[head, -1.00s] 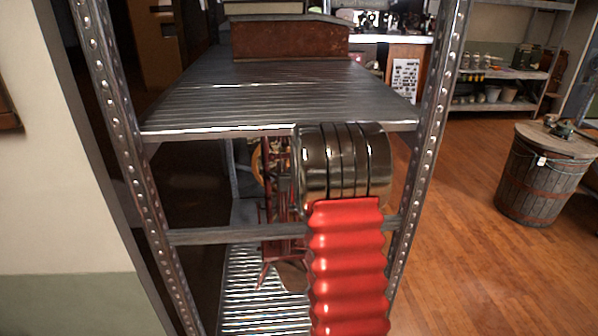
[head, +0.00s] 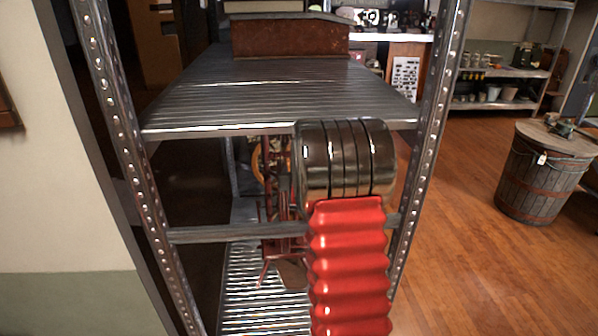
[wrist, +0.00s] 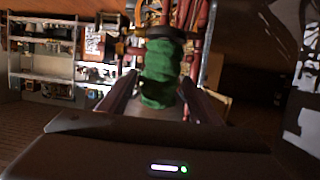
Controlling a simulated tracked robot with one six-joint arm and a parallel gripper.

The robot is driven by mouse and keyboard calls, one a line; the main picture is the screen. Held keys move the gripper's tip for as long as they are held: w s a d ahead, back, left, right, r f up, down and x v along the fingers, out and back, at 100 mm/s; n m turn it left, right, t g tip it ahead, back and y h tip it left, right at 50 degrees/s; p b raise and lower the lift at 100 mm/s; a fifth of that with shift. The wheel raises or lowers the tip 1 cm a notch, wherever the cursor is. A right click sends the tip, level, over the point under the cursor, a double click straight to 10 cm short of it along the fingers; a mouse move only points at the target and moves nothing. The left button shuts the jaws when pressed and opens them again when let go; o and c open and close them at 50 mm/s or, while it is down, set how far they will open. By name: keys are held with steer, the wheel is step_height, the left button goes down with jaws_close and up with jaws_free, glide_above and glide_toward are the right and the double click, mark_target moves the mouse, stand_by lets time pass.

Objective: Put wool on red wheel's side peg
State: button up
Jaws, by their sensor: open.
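The green wool (wrist: 160,72) shows in the wrist view as an upright bundle between the two fingers of my gripper (wrist: 159,84). The fingers stand apart on either side of it, with the jaws open. The wool's top end is close to a dark round part of the red wheel's frame (wrist: 188,16); I cannot tell whether it sits on the side peg, which is not clearly visible. In the head view the red wheel (head: 272,170) stands inside the shelf, partly hidden by my arm. My gripper and the wool are hidden in the head view.
The metal shelf's top board (head: 240,95) and its uprights (head: 428,130) surround the space where my arm reaches in. A brown box (head: 290,38) is on the top board. A wooden barrel (head: 545,175) stands on open floor at the right.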

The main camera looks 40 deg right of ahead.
steer(key=v, duration=0.6)
steer(key=shift+s+a, duration=0.2)
stand_by(0.9)
steer(key=a+r, duration=0.8)
steer(key=s+a+r+n+y, duration=0.1)
steer(key=s+a+n+y, duration=0.3)
steer(key=a, duration=1)
steer(key=s+a+f+n+g+y, duration=0.1)
steer(key=s+a+g+y, duration=0.1)
steer(key=s+a, duration=0.6)
steer(key=s+a+f+n+g+y, duration=0.2)
steer(key=s+a+g, duration=0.2)
steer(key=s+a, duration=0.5)
steer(key=s, duration=0.8)
steer(key=shift+a+f+y, duration=0.25)
steer(key=shift+a+y, duration=0.05)
steer(key=shift+a, duration=0.05)
steer(key=shift+c, duration=0.2)
